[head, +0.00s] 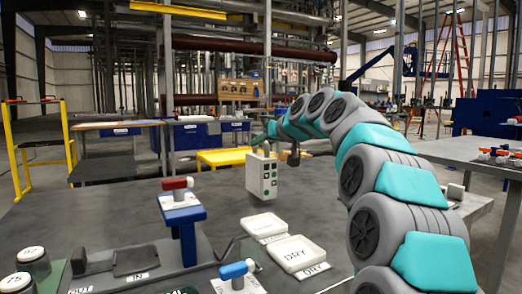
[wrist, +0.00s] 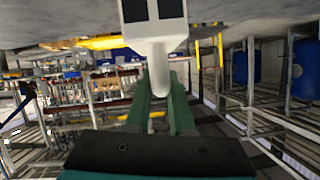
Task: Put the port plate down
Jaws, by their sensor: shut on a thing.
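A white tray marked DRY (head: 299,255) and another pale tray (head: 263,224) lie nearer on the table.
A blue stand with a red-handled valve (head: 181,200) stands left of the plate. A blue-handled valve (head: 236,270) is at the front. Jars (head: 33,261) stand at the far left. Bare tabletop (head: 110,211) lies at the left; my arm covers the right.

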